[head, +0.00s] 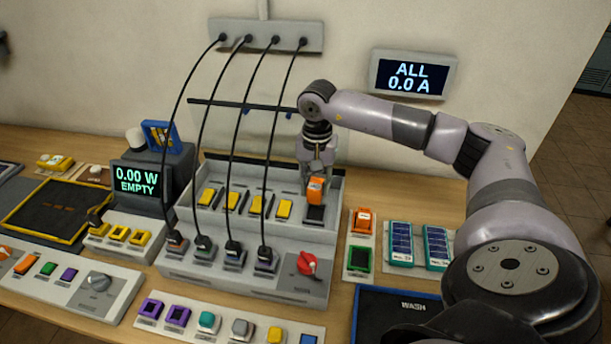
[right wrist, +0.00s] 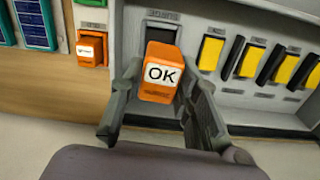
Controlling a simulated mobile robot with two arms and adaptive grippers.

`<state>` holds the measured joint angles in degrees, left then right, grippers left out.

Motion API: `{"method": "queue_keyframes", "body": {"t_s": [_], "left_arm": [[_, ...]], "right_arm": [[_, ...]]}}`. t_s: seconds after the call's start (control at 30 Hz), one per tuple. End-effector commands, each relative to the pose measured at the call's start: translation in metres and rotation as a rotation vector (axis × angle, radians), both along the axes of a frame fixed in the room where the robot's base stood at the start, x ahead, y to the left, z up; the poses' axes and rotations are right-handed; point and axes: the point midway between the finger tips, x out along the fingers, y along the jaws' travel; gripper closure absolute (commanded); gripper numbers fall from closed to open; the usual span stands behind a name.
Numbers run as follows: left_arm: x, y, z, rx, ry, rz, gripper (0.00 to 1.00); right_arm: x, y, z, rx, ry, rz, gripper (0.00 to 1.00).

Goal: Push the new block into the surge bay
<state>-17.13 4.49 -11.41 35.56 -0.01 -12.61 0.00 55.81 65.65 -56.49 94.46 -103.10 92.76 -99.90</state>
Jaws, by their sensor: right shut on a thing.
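An orange block (head: 316,190) with a white "OK" label is held between the fingers of my right gripper (head: 317,174). In the right wrist view the block (right wrist: 160,75) faces the camera, with a finger on each side. A dark open bay (head: 315,215) lies just below the block at the right end of the grey rack (head: 336,230). In the right wrist view part of the dark bay (right wrist: 163,27) shows behind the block. The block looks outside the bay; whether it touches the bay's edge cannot be told. My left gripper is not in view.
Several yellow blocks (head: 256,206) fill the rack left of the bay. Black cables (head: 272,130) hang in front of them. A red knob (head: 307,264) sits below the bay. Another orange block (head: 362,220) stands right of the rack. The wall display (head: 412,77) reads "ALL 0.0 A".

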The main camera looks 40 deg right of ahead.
Motion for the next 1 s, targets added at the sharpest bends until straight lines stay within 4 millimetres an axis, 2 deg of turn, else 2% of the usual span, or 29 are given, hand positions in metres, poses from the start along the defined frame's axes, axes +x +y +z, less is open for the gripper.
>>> {"method": "queue_keyframes", "body": {"t_s": [0.27,0.8,1.0], "left_arm": [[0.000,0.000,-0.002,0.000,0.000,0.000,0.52],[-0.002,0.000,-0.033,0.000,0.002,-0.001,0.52],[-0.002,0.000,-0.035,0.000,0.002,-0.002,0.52]], "right_arm": [[-0.002,-0.005,-0.007,-0.003,0.000,0.078,1.00],[-0.001,-0.005,-0.055,-0.003,-0.001,0.075,1.00],[-0.002,-0.005,-0.060,-0.003,-0.001,0.075,1.00]]}}
